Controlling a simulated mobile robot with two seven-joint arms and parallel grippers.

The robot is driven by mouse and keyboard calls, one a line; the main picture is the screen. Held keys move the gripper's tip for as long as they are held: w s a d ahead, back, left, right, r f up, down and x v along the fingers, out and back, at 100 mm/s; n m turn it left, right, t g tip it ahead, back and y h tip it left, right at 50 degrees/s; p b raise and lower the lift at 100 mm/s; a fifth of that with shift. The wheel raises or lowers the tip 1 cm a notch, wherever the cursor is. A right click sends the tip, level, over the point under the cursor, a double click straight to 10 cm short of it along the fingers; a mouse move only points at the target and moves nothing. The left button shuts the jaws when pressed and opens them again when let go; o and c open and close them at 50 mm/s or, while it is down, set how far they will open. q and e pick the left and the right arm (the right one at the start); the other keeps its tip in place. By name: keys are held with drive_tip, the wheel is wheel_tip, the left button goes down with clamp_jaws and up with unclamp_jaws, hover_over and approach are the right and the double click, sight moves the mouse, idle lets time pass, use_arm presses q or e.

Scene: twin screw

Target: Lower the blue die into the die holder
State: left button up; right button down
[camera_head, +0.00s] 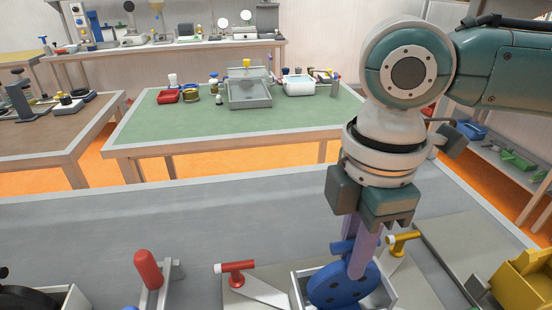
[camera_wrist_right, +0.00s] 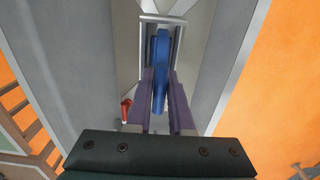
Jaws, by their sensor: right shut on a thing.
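The blue die (camera_head: 343,286) is a round disc with holes, standing on edge. My right gripper (camera_head: 361,262) is shut on it from above with its purple fingers. The die holder (camera_head: 299,290) is a pale open box around the die's lower part; the front hides whether the die touches its floor. In the right wrist view the die (camera_wrist_right: 160,72) shows as a narrow blue strip between the fingers, over the holder's pale frame (camera_wrist_right: 163,18). My left gripper is not in view.
A red-handled part (camera_head: 237,267) stands left of the holder and a yellow-handled part (camera_head: 402,240) to its right. A red upright handle (camera_head: 148,268) is farther left. A yellow block-like object (camera_head: 525,280) sits at lower right. The grey bench behind is clear.

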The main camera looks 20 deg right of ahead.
drive_tip(key=c, duration=0.7)
unclamp_jaws()
drive_tip(key=shift+f, duration=0.1)
wheel_tip(320, 180, up, 10)
